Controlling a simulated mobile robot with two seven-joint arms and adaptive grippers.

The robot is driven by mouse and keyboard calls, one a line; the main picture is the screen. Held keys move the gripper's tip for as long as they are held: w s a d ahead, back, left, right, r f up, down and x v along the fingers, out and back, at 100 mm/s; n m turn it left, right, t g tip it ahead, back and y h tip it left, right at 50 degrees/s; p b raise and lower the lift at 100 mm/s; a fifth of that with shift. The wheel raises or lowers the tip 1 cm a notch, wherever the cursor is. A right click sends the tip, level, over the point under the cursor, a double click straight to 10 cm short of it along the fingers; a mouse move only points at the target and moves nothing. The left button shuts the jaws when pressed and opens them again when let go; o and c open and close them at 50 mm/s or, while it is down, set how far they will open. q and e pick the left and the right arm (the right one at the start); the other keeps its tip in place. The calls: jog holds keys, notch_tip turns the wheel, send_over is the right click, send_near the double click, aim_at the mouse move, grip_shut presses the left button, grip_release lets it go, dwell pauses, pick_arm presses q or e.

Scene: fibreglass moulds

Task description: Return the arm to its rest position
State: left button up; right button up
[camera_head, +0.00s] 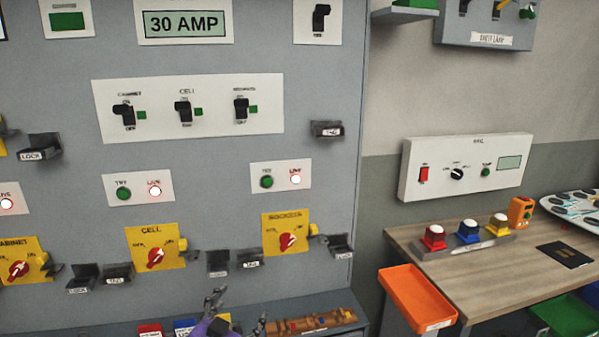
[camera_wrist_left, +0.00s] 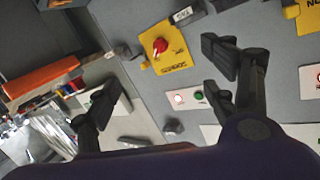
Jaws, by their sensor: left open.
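My left gripper (camera_head: 238,312) shows at the bottom edge of the head view, in front of the grey panel's lower ledge. Its dark fingers are spread apart with nothing between them; the rest of the arm is mostly out of frame. In the left wrist view the gripper (camera_wrist_left: 163,82) is open and empty, its fingers standing apart from the panel. Beyond them are the yellow sockets plate (camera_wrist_left: 176,58) with a red rotary switch, and a white plate with a lit lamp and a green button. My right gripper is in neither view.
The grey panel (camera_head: 225,165) carries switches, yellow rotary plates and black lock holders. A ledge below holds a brown rack (camera_head: 310,323) and small red and blue items. At right, a wooden bench (camera_head: 470,262) bears coloured buttons; an orange tray (camera_head: 418,300) is at its left edge.

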pick_arm(q)
jog(key=s+a+f+n+g+y, duration=0.1)
jog(key=s+a+f+n+g, duration=0.1)
jog(key=s+f, duration=1.1)
jog(key=s+a+f+n+g+y, duration=0.2)
jog(key=s+f, duration=1.1)
jog(key=s, duration=0.7)
jog(key=shift+a+f+n+g, duration=0.3)
jog(key=shift+n+g, duration=0.2)
jog(key=shift+g, duration=0.7)
jog(key=shift+s, duration=0.1)
